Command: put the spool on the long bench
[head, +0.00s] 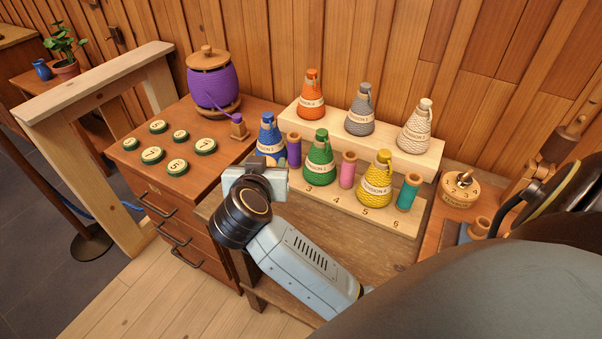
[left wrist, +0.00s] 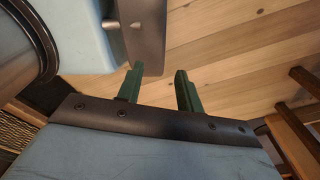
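My left gripper (left wrist: 160,70) shows two green fingers apart with nothing between them, over pale floor planks. In the head view a blue-grey arm hand (head: 265,178) reaches over the front of the stepped rack; its fingers are hidden. A purple spool (head: 294,152), a pink spool (head: 347,170) and a teal spool (head: 409,192) stand upright on the lower step. A pale wooden bench-like frame (head: 95,82) is at the left. I cannot tell which spool or bench is meant.
Several labelled cones, such as the green one (head: 319,158), share the stepped rack (head: 435,160). The brown table (head: 370,245) has bare wood in front of the rack.

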